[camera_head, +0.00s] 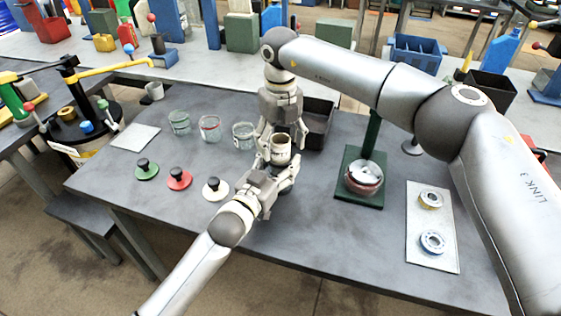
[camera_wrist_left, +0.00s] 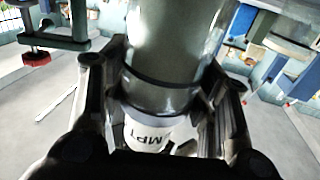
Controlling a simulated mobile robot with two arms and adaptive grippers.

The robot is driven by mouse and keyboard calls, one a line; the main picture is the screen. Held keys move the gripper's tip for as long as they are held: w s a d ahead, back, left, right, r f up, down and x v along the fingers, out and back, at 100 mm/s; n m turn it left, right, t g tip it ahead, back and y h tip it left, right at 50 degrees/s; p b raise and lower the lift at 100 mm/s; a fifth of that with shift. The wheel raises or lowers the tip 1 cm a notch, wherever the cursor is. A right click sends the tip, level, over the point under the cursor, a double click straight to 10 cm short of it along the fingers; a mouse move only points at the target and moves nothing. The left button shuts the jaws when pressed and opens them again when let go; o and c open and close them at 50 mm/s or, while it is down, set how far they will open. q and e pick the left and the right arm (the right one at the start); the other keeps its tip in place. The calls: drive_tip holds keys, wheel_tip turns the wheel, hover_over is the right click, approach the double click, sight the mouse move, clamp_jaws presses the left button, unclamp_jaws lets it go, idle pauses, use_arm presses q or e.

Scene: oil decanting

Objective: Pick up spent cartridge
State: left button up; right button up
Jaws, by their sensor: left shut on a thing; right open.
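My left gripper (camera_head: 282,168) is shut on a clear-walled cylindrical container (camera_head: 282,150), held over the middle of the table. In the left wrist view the container (camera_wrist_left: 165,85) stands between the fingers, with a dark band and a white label partly reading "MPT". My right gripper (camera_head: 281,128) is open and points down just above the container's rim. I cannot tell whether it touches it. No item is clearly identifiable as the spent cartridge. Two ring-shaped parts, yellow-marked (camera_head: 430,200) and blue-marked (camera_head: 432,242), lie on a pale plate (camera_head: 420,258) at the right.
Several glass jars (camera_head: 210,128) stand left of the grippers, with green (camera_head: 147,170), red (camera_head: 179,179) and white (camera_head: 215,188) knobbed lids before them. A black bin (camera_head: 320,118) is behind. The table's front left is clear.

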drive_tip(key=shift+f, duration=0.1)
drive_tip(key=shift+c, duration=0.4)
drive_tip(key=c, duration=1.2)
wheel_tip(320, 180, up, 18)
use_arm(q)
drive_tip(key=o, duration=1.3)
